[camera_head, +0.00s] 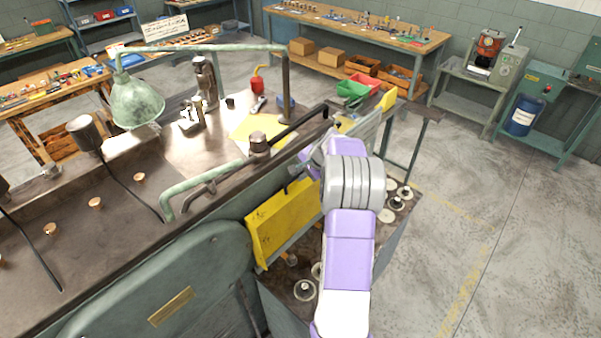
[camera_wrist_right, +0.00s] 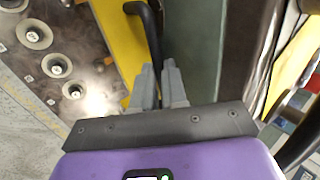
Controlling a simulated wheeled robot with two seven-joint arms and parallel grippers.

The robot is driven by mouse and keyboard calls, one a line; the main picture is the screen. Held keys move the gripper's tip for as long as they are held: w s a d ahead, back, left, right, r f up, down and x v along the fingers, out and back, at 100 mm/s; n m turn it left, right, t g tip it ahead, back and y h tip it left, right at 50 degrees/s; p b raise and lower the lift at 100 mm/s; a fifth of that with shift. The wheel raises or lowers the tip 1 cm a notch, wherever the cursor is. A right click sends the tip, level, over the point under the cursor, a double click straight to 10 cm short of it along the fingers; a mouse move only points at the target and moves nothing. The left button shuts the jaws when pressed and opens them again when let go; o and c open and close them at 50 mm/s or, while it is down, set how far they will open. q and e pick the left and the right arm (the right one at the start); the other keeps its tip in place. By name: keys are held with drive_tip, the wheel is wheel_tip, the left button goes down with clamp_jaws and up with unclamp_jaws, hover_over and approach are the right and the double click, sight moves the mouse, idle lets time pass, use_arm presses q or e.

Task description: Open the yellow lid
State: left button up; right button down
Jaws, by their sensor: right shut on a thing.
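The yellow lid (camera_head: 283,222) is a flat panel on the front side of the green machine, partly covered by my right arm in the head view. In the right wrist view the lid (camera_wrist_right: 119,32) is a yellow strip beside a black bent handle (camera_wrist_right: 154,35). My right gripper (camera_wrist_right: 157,72) has its two grey fingers on either side of the handle's bar and is shut on it. In the head view my right wrist hides much of the handle and the fingers. My left gripper is not in view.
The concrete floor (camera_head: 500,240) to the right is clear.

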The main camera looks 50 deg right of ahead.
drive_tip(key=shift+a, duration=0.1)
drive_tip(key=c, duration=1.2)
unclamp_jaws()
drive_tip(key=shift+o, duration=0.2)
drive_tip(key=v, duration=0.7)
drive_tip(key=shift+r+b, duration=0.2)
drive_tip(key=shift+b, duration=0.1)
drive_tip(key=shift+s, duration=0.15)
